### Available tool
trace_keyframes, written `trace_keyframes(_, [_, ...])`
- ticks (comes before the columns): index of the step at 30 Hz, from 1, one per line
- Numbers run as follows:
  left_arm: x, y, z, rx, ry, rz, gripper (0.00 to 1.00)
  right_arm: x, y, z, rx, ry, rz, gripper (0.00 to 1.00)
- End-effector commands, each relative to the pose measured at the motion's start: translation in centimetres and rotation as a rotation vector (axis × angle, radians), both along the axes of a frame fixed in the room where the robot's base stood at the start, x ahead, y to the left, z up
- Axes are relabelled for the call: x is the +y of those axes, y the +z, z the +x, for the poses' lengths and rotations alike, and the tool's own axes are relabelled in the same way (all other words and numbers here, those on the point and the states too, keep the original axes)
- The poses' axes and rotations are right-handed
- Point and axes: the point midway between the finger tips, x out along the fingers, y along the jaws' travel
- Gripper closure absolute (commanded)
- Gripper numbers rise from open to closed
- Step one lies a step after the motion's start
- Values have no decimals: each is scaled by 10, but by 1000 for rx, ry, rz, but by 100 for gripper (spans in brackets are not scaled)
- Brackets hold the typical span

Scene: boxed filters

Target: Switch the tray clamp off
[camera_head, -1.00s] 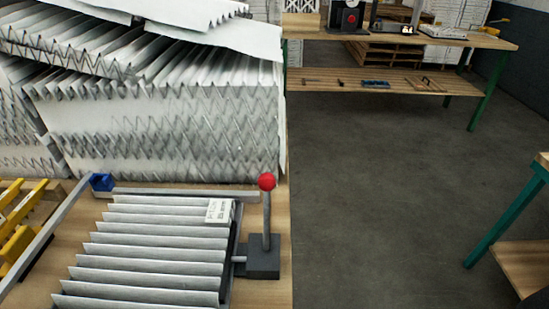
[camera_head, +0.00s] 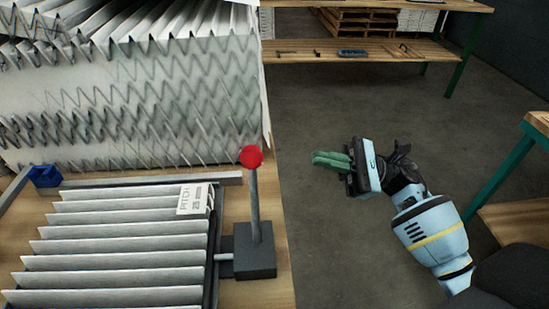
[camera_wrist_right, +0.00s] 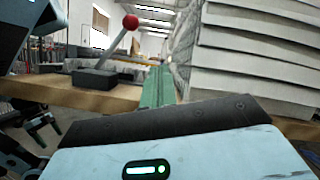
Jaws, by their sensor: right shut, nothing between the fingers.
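The tray clamp (camera_head: 254,248) is a dark block with an upright grey lever topped by a red ball (camera_head: 251,157). It stands at the right edge of the wooden table, and a short rod joins it to the side of the pleated filter (camera_head: 120,245). My right gripper (camera_head: 318,160) has green fingers that are shut and empty. It is over the floor, to the right of the lever and apart from it. In the right wrist view the clamp block (camera_wrist_right: 96,82) and red ball (camera_wrist_right: 131,22) show left of the green fingers (camera_wrist_right: 158,88).
A tall stack of pleated filters (camera_head: 130,100) stands behind the tray. A blue corner piece (camera_head: 45,176) and a grey rail (camera_head: 150,181) lie at the tray's back. A workbench (camera_head: 380,50) is at the far back. The floor (camera_head: 330,250) right of the table is clear.

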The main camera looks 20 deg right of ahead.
Motion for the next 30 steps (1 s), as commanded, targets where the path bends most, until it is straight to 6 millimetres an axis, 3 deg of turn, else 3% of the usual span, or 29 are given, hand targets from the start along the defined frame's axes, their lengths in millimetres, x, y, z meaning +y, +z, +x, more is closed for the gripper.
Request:
trace_keyframes(3, [0, -7, -2, 5, 0, -1, 15, -6, 10, 1, -209, 11, -116, 100])
trace_keyframes(9, [-1, -10, -2, 7, 1, -1, 15, -13, 18, 0, -408, 28, -223, 100])
trace_keyframes(23, [0, -9, -1, 6, 1, -1, 15, -13, 20, -1, -444, 32, -240, 100])
trace_keyframes(30, [0, 1, 0, -1, 1, -1, 15, 11, 29, -1, -446, 33, -237, 100])
